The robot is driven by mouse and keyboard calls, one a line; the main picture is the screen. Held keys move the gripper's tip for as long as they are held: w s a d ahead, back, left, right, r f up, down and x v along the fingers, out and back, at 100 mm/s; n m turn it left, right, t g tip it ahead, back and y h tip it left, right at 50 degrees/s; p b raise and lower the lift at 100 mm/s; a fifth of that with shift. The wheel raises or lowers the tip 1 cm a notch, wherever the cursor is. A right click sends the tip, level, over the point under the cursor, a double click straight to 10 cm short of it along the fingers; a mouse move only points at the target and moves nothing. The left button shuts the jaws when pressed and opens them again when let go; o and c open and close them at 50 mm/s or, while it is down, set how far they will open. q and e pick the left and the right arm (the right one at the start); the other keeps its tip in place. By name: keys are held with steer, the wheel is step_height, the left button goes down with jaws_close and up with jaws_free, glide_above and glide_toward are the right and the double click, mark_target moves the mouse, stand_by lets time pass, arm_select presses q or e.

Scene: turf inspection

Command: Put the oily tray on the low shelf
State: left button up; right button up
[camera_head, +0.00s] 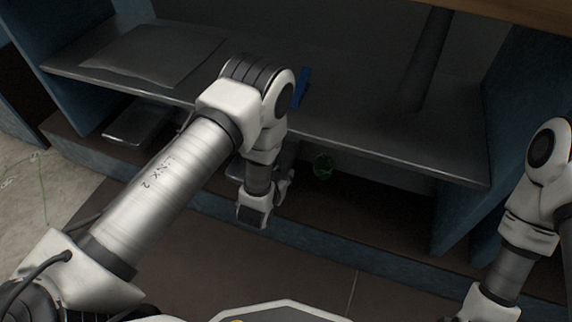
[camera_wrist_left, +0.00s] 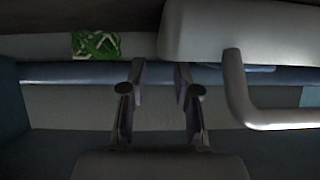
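A flat dark grey sheet or tray (camera_head: 150,55) lies on the left of the metal shelf (camera_head: 340,135). A smaller metallic tray (camera_head: 137,122) lies below it on the low shelf (camera_head: 375,210), at the left. I cannot tell which of them is the oily one. My left gripper (camera_head: 281,188) hangs in front of the low shelf, well to the right of both and partly hidden by its wrist. In the left wrist view its fingers (camera_wrist_left: 160,80) are apart with nothing between them. My right arm shows at the right edge, but its gripper is out of frame.
A blue item (camera_head: 301,88) stands on the metal shelf. Blue side panels (camera_head: 465,185) bound the unit. The low shelf's right part looks clear.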

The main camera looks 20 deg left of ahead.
arm_select(q)
steer(key=p+v, duration=0.3)
steer(key=v, duration=0.5)
steer(key=s+a+f+g, duration=0.2)
steer(key=s+g, duration=0.4)
steer(key=s, duration=0.6)
steer(key=s+a+f+g, duration=0.3)
steer(key=s+g, duration=0.3)
steer(key=s, duration=0.7)
steer(key=shift+a+n, duration=0.3)
steer(key=shift+a, duration=0.15)
steer(key=shift+f, duration=0.15)
